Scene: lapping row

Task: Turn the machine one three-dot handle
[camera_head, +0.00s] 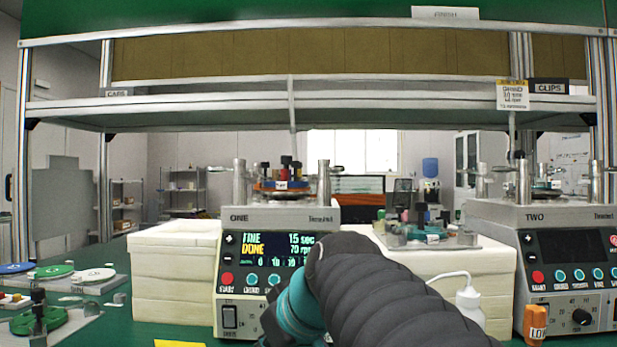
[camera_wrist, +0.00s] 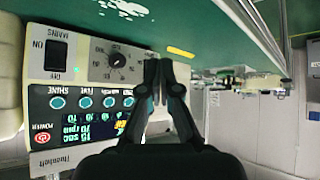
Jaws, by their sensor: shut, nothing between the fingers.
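Machine one (camera_head: 280,215) stands on the green bench left of centre in the head view, labelled ONE, its screen lit with "DONE". On its top are upright metal posts with side levers (camera_head: 220,169) and a stack with red and black parts (camera_head: 286,172). I cannot make out three dots on any handle. In the wrist view its front panel (camera_wrist: 80,85) appears upside down, with a round knob (camera_wrist: 117,60), a row of teal buttons and a mains switch. My gripper (camera_wrist: 158,66) is shut and empty in front of the panel's edge; my arm hides it in the head view.
Machine two (camera_head: 570,255) stands at the right with a dark screen. White blocks (camera_head: 170,270) flank machine one. A white bottle (camera_head: 469,305) and an orange item (camera_head: 535,322) stand to its right. Coloured discs (camera_head: 53,272) lie at the left. A shelf (camera_head: 200,112) spans above.

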